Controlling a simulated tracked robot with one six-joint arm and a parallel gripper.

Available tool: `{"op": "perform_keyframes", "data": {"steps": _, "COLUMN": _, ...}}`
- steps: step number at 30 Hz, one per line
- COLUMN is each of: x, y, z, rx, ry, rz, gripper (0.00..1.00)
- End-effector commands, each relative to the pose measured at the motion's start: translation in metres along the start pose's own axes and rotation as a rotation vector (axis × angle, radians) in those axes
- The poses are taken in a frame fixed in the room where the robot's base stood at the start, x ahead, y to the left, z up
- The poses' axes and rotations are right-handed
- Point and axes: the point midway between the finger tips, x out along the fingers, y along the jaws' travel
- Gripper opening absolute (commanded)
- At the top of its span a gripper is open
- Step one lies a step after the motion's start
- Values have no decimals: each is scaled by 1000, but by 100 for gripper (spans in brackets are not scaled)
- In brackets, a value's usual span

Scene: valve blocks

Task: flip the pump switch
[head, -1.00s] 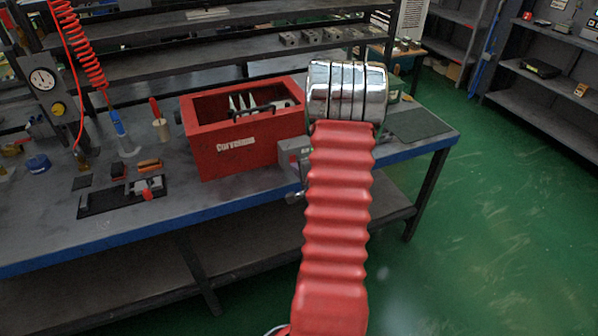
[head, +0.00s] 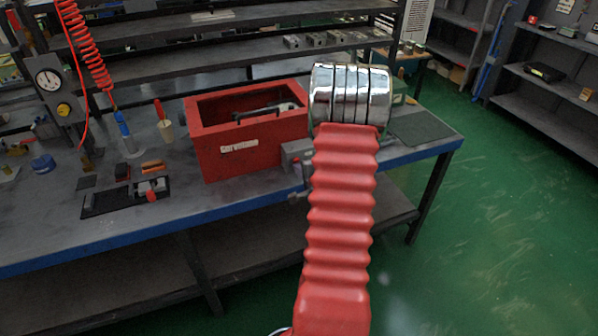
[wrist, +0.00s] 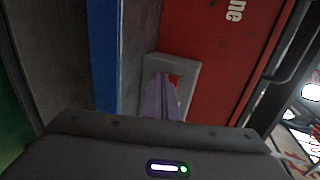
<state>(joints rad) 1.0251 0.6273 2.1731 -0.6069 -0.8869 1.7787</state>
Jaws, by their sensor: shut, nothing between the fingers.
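A grey box (head: 297,155) stands on the bench at the right end of the red toolbox, partly hidden by my arm. In the wrist view the grey box (wrist: 188,72) has a pale frame, and a small red part (wrist: 174,79) shows inside it. I cannot tell for sure that this red part is the pump switch, or which way it is set. My gripper (wrist: 163,85) is shut and empty. Its purplish fingers point at the red part and overlap it in the picture. I cannot tell whether they touch it. In the head view my arm hides most of the gripper.
The red toolbox (head: 240,155) with a dark handle stands close beside the grey box. The blue bench edge (head: 130,234) runs along the front. A dark mat (head: 420,127) lies to the right. A gauge panel (head: 48,85) and small tools are at the left.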

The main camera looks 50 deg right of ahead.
Motion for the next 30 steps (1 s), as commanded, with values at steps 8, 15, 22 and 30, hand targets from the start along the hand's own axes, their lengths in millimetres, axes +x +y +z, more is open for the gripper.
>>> {"op": "perform_keyframes", "data": {"steps": 8, "x": -3, "y": -8, "z": 0, "rx": 0, "ry": 0, "rz": -1, "gripper": 0}}
{"op": "perform_keyframes", "data": {"steps": 15, "x": -3, "y": -8, "z": 0, "rx": 0, "ry": 0, "rz": 0, "gripper": 0}}
{"op": "perform_keyframes", "data": {"steps": 22, "x": -9, "y": -8, "z": 2, "rx": 0, "ry": -1, "rz": 0, "gripper": 0}}
{"op": "perform_keyframes", "data": {"steps": 30, "x": -38, "y": -11, "z": 8, "rx": -2, "ry": -3, "rz": -2, "gripper": 0}}
